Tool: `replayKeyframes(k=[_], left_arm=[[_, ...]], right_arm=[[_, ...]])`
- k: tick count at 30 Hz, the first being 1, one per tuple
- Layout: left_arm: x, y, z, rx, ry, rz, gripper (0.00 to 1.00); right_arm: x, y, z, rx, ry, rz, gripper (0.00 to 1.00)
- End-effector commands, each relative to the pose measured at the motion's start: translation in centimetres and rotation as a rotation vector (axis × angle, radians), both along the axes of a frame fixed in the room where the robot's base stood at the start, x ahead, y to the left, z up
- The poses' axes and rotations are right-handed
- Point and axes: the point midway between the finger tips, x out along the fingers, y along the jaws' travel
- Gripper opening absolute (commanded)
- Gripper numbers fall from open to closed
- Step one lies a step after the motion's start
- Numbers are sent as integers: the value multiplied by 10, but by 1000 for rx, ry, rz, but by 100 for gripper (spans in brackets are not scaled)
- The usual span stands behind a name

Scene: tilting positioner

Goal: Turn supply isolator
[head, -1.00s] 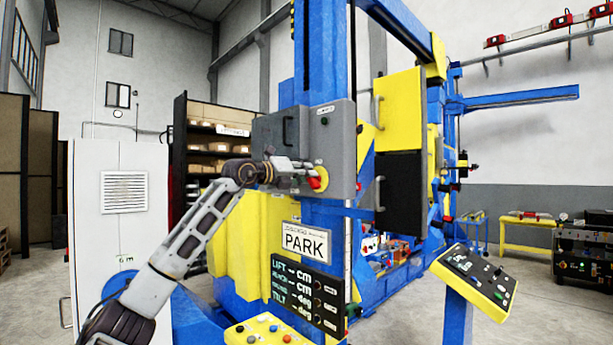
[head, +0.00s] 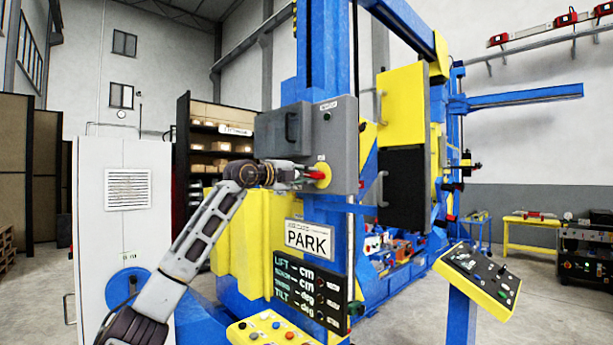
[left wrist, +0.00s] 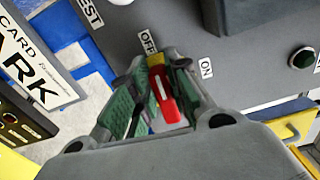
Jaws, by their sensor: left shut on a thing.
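The supply isolator is a red handle (head: 316,174) on a yellow round plate (head: 323,182), low on the front of a grey box (head: 338,130). My left gripper (head: 306,175) reaches it from the left and is shut on the handle. In the left wrist view the red handle (left wrist: 163,95), with a white line along it, sits between the green-padded fingers (left wrist: 155,100). An OFF label (left wrist: 148,42) is just above the handle and an ON label (left wrist: 206,68) is to its right. The fingers hide part of the yellow plate. My right gripper is not in view.
A PARK sign (head: 307,238) and a black readout panel (head: 308,290) are below the box. A button console (head: 275,330) stands at the bottom. A white cabinet (head: 125,230) is left of my arm. A yellow-edged control panel (head: 478,278) stands at right.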

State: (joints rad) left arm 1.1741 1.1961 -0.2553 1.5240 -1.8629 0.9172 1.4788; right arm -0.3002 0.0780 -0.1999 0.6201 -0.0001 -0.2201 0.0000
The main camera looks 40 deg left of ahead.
Motion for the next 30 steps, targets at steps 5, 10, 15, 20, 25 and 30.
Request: replayKeyframes(k=[5,10,15,20,25,30], left_arm=[[0,1,-2,-68,6,1,0],[0,0,-3,-98,8,1,0],[0,0,-3,-106,10,1,0],[0,0,-3,-106,10,1,0],[0,0,-3,-105,10,0,29],[0,0,-3,-104,10,0,39]], right_arm=[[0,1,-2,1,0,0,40],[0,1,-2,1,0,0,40],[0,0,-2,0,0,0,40],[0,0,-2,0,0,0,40],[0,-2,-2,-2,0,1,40],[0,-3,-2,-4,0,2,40]])
